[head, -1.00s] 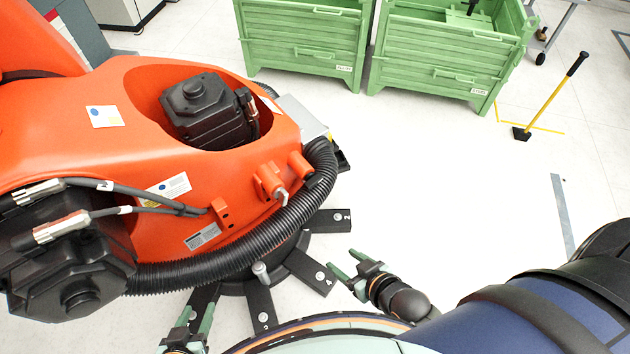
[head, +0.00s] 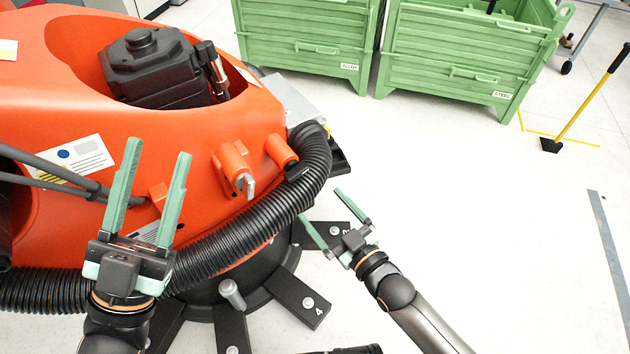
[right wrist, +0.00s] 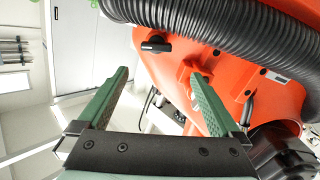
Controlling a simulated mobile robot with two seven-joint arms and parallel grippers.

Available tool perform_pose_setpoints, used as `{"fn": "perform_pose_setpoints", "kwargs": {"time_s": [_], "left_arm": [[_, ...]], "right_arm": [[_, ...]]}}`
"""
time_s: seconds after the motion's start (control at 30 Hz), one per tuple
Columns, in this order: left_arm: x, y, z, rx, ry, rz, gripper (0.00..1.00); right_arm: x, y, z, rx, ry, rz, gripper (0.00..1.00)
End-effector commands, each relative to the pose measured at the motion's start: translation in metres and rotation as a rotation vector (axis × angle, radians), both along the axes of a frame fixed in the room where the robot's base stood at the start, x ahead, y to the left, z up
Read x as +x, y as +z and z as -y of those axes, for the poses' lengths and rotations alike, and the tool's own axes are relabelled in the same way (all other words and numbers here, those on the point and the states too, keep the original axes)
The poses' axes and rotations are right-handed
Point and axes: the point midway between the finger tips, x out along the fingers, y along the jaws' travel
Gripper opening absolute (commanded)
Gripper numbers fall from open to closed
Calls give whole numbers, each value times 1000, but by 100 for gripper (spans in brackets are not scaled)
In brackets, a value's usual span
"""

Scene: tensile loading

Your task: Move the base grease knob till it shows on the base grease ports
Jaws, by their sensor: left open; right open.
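The orange machine (head: 60,80) has two short orange fittings on its side. One carries a grey lever (head: 245,184); the other has a black piece (head: 297,172) at its end. A grey round-topped pin (head: 231,293) stands on the black base (head: 205,306). I cannot tell which of these is the base grease knob, and no port marking is readable. My left gripper (head: 160,152) is open and empty, in front of the orange side, left of the grey lever. My right gripper (head: 320,204) is open and empty, right of the hose; its fingers also show in the right wrist view (right wrist: 160,76).
A thick black ribbed hose (head: 232,247) curves around the machine below the fittings. Black base feet (head: 302,298) with numbers stick out over the floor. Two green crates (head: 305,45) stand behind. A yellow-handled tool (head: 585,100) stands at right.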

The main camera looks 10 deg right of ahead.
Motion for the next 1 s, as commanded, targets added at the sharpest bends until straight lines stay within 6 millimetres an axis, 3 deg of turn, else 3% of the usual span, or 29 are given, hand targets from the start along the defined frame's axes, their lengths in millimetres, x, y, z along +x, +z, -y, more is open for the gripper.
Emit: {"fn": "perform_pose_setpoints", "kwargs": {"time_s": [0.03,0.13,0.37,0.8,1.0], "left_arm": [[-7,-3,1,0,-9,40,50],[-16,4,2,-1,-21,90,50],[-19,4,3,-5,-29,108,50],[-18,-27,6,-30,-60,81,50],[-17,-35,6,-39,-68,72,50]], "right_arm": [[3,-9,-2,-2,7,21,100],[6,-8,-4,-4,15,45,100],[19,-6,-12,-3,18,59,100],[93,-8,-51,-2,18,59,100],[113,-7,-61,-4,19,56,100]]}}
